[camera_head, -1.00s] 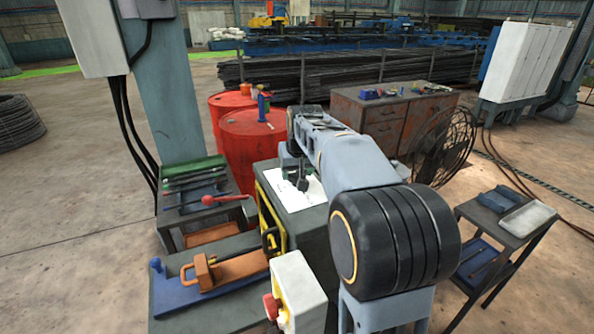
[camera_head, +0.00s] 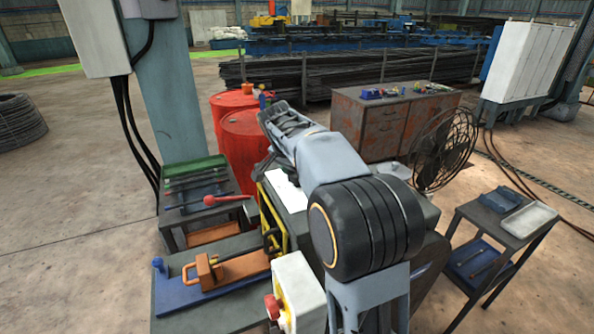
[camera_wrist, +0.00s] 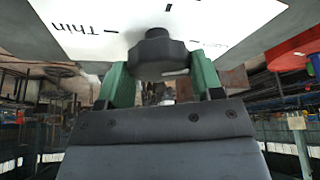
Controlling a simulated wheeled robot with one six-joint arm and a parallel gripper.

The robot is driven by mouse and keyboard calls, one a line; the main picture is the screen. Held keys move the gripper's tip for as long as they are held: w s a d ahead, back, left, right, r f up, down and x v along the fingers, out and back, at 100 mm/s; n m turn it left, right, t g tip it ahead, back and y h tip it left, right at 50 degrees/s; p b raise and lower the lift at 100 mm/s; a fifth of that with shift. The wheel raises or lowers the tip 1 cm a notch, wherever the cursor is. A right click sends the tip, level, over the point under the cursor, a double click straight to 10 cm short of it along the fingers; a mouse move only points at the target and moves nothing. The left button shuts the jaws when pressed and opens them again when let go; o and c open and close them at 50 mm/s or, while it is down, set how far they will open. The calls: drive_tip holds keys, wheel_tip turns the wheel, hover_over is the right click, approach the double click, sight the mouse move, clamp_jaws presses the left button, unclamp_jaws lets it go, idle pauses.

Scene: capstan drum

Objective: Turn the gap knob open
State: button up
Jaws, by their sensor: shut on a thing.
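The gap knob (camera_wrist: 157,50) is a black lobed knob on a white dial plate (camera_wrist: 95,22) in the wrist view. The plate carries tick marks, the word "Thin" to the left and a partly hidden word to the right. A short pale line shows on the knob's lower right. My gripper (camera_wrist: 160,78) is shut on the knob, one green finger on each side. In the head view, part of the white plate (camera_head: 283,186) shows on top of the dark machine, and my arm hides the knob.
A red-ended lever (camera_head: 212,199) and a bench with an orange clamp-like part (camera_head: 228,267) lie left of the machine. A pale box with a red button (camera_head: 297,290) stands in front. Red drums (camera_head: 243,140) stand behind; a fan (camera_head: 442,145) and small table stand to the right.

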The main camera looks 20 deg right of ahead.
drive_tip(key=m+g, duration=0.1)
drive_tip(key=m, duration=0.1)
drive_tip(key=m+p, duration=0.1)
drive_tip(key=m, duration=0.2)
drive_tip(key=shift+w+r+g, duration=0.1)
drive_tip(key=shift+g, duration=0.3)
idle(0.4)
drive_tip(key=o, duration=0.9)
drive_tip(key=shift+o, duration=0.2)
drive_tip(key=p+v, duration=0.1)
drive_tip(key=v, duration=1.2)
drive_tip(key=shift+a+r, duration=0.25)
drive_tip(key=shift+w+d, duration=0.1)
